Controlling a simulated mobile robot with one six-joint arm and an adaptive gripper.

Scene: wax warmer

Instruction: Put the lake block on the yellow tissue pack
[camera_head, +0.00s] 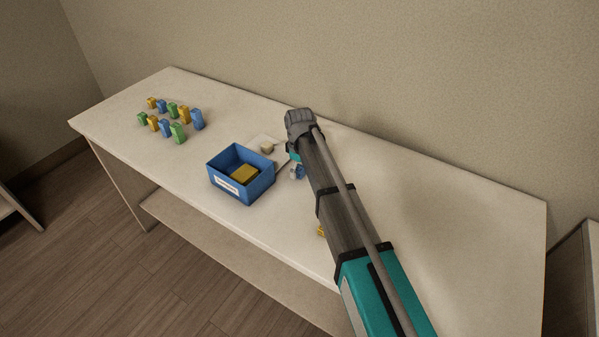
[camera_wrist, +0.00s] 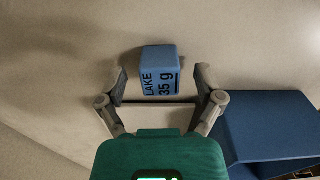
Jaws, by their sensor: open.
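The lake block (camera_wrist: 159,72) is blue, labelled "LAKE 35 g", and shows in the wrist view just beyond my open fingers. My gripper (camera_wrist: 161,84) is open, with one finger to each side of the block and a gap visible on both sides. In the head view my arm hides most of the gripper; a small blue and grey patch (camera_head: 297,172) shows beside the arm, and I cannot tell whether it is the block. A yellow pack-like thing (camera_head: 244,174) lies inside the blue bin. A yellow bit (camera_head: 321,231) is mostly hidden by my arm.
The blue open bin (camera_head: 227,187) stands left of my arm and shows at right in the wrist view (camera_wrist: 265,125). A small beige cube (camera_head: 267,149) is behind it. Several coloured blocks (camera_head: 172,121) stand at the table's left. The table's right side (camera_head: 460,225) is clear.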

